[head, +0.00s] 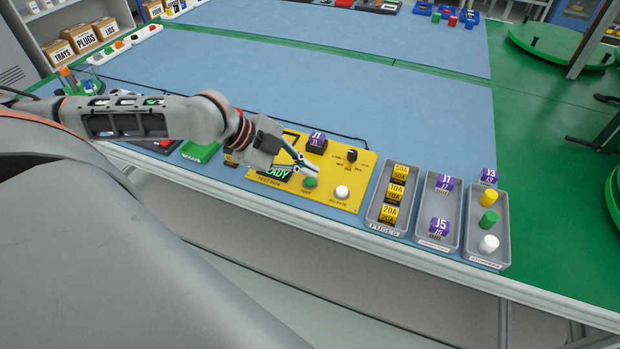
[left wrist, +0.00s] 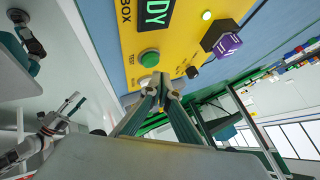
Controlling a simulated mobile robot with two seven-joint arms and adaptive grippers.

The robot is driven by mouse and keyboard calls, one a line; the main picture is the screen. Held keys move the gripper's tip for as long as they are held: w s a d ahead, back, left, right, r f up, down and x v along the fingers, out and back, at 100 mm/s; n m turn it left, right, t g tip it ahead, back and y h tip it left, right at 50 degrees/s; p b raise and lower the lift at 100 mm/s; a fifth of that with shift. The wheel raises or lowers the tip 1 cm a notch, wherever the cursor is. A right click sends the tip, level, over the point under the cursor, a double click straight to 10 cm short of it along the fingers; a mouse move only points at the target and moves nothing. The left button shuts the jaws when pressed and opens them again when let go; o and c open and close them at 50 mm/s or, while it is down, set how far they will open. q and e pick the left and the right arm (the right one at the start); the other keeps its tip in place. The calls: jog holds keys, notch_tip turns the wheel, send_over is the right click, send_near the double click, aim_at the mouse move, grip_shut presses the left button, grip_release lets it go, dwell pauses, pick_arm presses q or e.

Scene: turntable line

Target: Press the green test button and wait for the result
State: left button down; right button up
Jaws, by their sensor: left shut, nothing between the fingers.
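The yellow test box (head: 357,173) lies on the blue bench top. Its green test button (head: 310,183) is near the front edge, beside a white button (head: 342,191). The box's dark display shows green letters ending in "ADY" (head: 277,172), partly hidden by my left gripper. My left gripper (head: 313,170) is shut and empty, its tips just behind and above the green button in the head view. In the left wrist view the green button (left wrist: 149,58) is uncovered ahead of the tips (left wrist: 164,86); contact is not visible. My right gripper (left wrist: 72,104) appears small there, its opening unclear.
A purple J1 block (head: 317,142) and a black knob (head: 351,156) stand on the box. To the right are grey trays of fuses (head: 374,222), purple connectors (head: 424,238) and coloured caps (head: 478,255). Bench behind the box is clear.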

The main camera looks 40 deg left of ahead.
aim_at(307, 180)
pick_arm(q)
jog(key=shift+f, duration=0.1)
jog(key=shift+f, duration=0.3)
jog(key=shift+f, duration=0.5)
pick_arm(e)
jog(key=shift+f, duration=0.15)
dwell(0.7)
pick_arm(q)
jog(key=shift+r, duration=0.1)
jog(key=shift+r+p, duration=0.6)
jog(key=shift+r, duration=0.2)
pick_arm(e)
jog(key=shift+w+r, duration=0.25)
jog(key=shift+r, duration=0.3)
jog(key=shift+w+r, duration=0.2)
jog(key=shift+r, duration=0.35)
pick_arm(q)
jog(key=shift+r+p, duration=0.9)
jog(key=shift+r, duration=0.3)
jog(key=shift+r+p, duration=1.35)
jog(key=shift+r, duration=0.05)
jog(key=shift+f, duration=0.1)
pick_arm(e)
notch_tip(307, 180, up, 6)
jog(key=w+t, duration=0.1)
jog(key=w, duration=0.1)
jog(key=shift+r, duration=0.25)
